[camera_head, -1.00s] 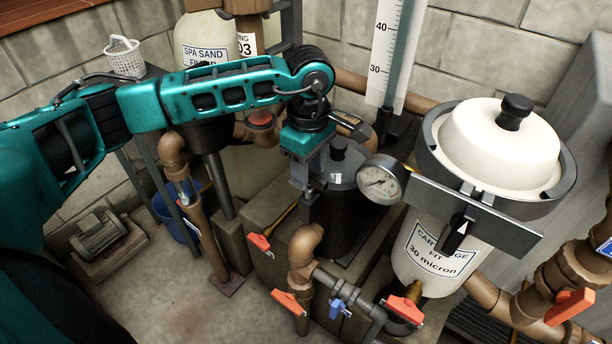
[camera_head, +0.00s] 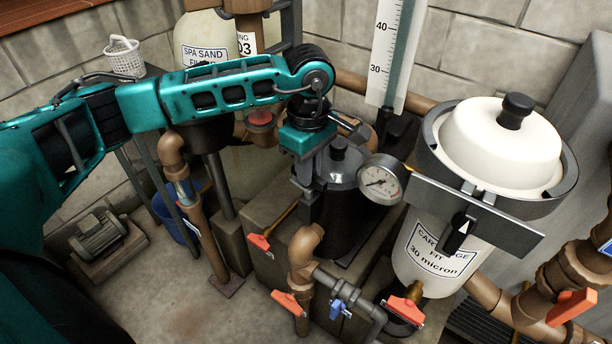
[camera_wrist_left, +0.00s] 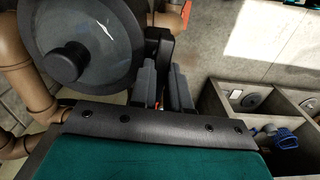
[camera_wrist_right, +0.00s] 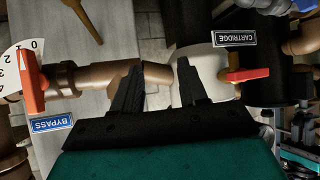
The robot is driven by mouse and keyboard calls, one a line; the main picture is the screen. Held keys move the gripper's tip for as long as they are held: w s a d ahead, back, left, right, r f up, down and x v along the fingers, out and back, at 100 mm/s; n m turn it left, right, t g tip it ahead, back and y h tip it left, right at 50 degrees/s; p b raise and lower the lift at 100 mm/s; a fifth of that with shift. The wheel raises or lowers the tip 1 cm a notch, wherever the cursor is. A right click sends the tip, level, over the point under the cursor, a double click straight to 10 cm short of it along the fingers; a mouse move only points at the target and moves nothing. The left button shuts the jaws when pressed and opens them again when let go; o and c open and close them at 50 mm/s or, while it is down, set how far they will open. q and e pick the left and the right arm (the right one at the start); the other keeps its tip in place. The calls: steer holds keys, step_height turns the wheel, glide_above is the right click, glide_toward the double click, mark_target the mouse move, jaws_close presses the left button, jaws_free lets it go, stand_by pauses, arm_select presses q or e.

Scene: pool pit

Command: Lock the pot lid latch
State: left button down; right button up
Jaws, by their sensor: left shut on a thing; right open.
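The dark pot (camera_head: 350,220) stands in the middle of the head view, under a grey lid with a round black knob (camera_head: 338,146). The lid (camera_wrist_left: 108,55) fills the upper left of the left wrist view. My left gripper (camera_head: 309,195) is at the left side of the pot, by the lid's rim. In the left wrist view its fingers (camera_wrist_left: 163,82) are shut on a dark piece that looks like the latch (camera_wrist_left: 159,44); the held part is mostly hidden between them. My right gripper (camera_wrist_right: 160,68) is open and empty, away from the pot.
A pressure gauge (camera_head: 382,180) and the white cartridge filter (camera_head: 443,250) stand close right of the pot. Pipes with red valve handles (camera_head: 287,302) run in front. The right wrist view shows a red-handled bypass valve (camera_wrist_right: 33,82) beside the right fingers.

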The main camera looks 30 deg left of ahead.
arm_select(q)
steer(key=shift+f+m+b, duration=0.2)
steer(key=shift+m+b, duration=0.2)
steer(key=shift+m, duration=0.3)
steer(key=m+b, duration=0.1)
steer(key=m, duration=0.1)
steer(key=shift+m, duration=0.4)
steer(key=m+b, duration=0.1)
steer(key=m, duration=0.1)
steer(key=shift+m+b, duration=0.3)
steer(key=shift+b, duration=0.05)
steer(key=m+b, duration=0.2)
steer(key=m, duration=0.3)
steer(key=m+b, duration=0.2)
steer(key=m, duration=0.2)
steer(key=shift+r+m+b, duration=0.2)
steer(key=shift+m+b, duration=0.1)
steer(key=shift+m, duration=0.7)
arm_select(e)
steer(key=shift+y, duration=0.4)
steer(key=a+f, duration=0.1)
steer(key=f, duration=0.2)
steer(key=w+a+f, duration=0.1)
steer(key=shift+w+a+f, duration=0.1)
steer(key=shift+a+f, duration=0.2)
steer(key=shift+f, duration=0.05)
arm_select(q)
steer(key=c, duration=1)
jaws_free()
